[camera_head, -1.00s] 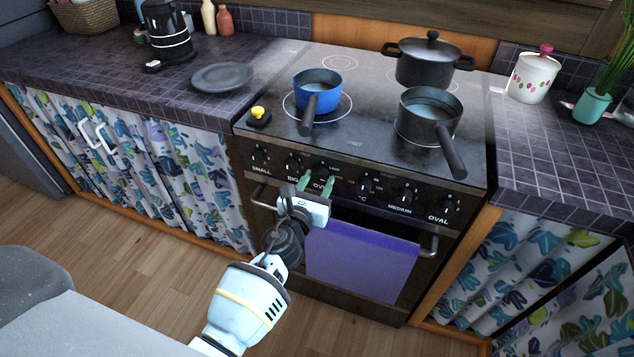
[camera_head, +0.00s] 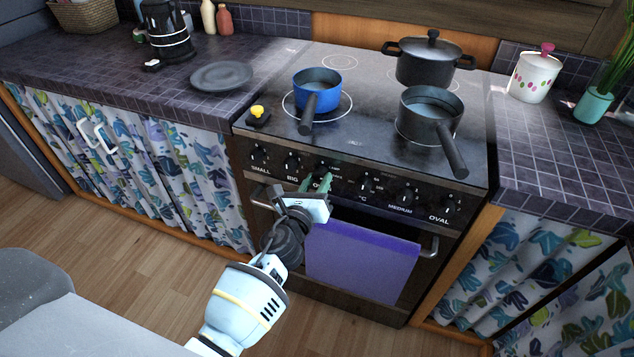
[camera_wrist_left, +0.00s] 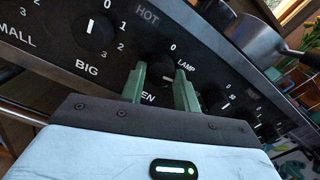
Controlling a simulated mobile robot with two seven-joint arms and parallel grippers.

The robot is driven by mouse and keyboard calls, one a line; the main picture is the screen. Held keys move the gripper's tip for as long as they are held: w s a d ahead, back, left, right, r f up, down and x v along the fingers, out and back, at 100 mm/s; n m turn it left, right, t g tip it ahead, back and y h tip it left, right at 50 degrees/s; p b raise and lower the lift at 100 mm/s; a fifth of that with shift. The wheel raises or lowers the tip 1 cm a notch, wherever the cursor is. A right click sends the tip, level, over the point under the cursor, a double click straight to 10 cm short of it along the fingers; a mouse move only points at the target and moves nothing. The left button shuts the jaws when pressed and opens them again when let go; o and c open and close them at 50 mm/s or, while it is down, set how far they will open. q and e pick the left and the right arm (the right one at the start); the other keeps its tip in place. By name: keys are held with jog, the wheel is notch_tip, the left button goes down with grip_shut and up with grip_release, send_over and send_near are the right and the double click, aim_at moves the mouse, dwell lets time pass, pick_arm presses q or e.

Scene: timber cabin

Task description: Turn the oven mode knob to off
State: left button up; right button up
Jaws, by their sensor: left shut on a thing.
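The oven mode knob (camera_head: 323,168) is a dark round knob on the stove's front panel, above the OVEN label and between the BIG and °C knobs. In the left wrist view the knob (camera_wrist_left: 167,77) shows between the two green fingers, with a short white mark lying nearly level. A 0 and the word LAMP are printed above it. My left gripper (camera_head: 317,182) reaches the panel from below, its fingers shut on the knob from either side. The left gripper (camera_wrist_left: 160,88) hides part of the knob and of the label. My right gripper is not in view.
A purple towel (camera_head: 362,262) hangs on the oven door beside my left gripper, over the door handle (camera_head: 430,245). A blue saucepan (camera_head: 318,86) and two dark pots stand on the hob. Wooden floor at left is clear.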

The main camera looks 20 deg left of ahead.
pick_arm(q)
jog(key=n, duration=0.4)
jog(key=shift+n, duration=0.3)
jog(key=n, duration=0.3)
jog(key=shift+n+b, duration=0.35)
jog(key=shift+n, duration=0.05)
jog(key=n, duration=0.3)
jog(key=shift+d+n, duration=0.1)
jog(key=shift+n, duration=0.2)
jog(key=shift+r+n, duration=0.1)
jog(key=shift+n, duration=1.8)
jog(key=o, duration=1)
jog(key=shift+s, duration=0.1)
jog(key=shift+s, duration=3.8)
